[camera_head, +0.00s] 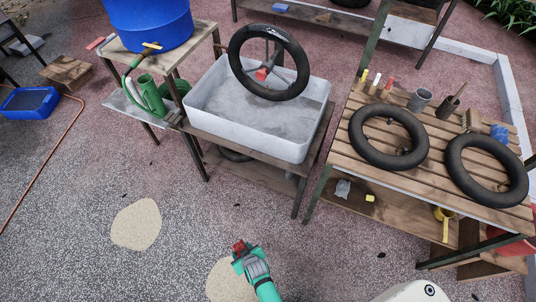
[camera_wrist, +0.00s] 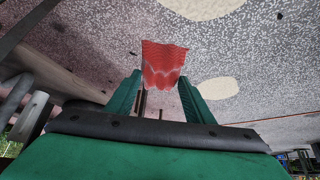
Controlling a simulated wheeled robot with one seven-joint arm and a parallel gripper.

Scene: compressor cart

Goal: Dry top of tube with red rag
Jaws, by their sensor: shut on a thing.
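A black tube (camera_head: 302,66) stands upright in the pale water basin (camera_head: 250,141), its top well above the rim. A small red item (camera_head: 262,73) shows inside the tube's ring; I cannot tell what it is. My gripper (camera_head: 240,252) is low in the head view, over the paved ground, apart from the basin and the tube. It is shut on the red rag (camera_wrist: 164,58), which sticks out beyond the green fingers in the wrist view (camera_wrist: 160,90). In the head view only a small red patch of the rag (camera_head: 238,246) shows.
A slatted table (camera_head: 345,155) at the right bears two more black tubes (camera_head: 375,159) (camera_head: 460,186), cups and small items. At the left, a stand (camera_head: 199,36) bears a blue barrel (camera_head: 150,22), with a green watering can (camera_head: 148,93) below. The ground in front is clear.

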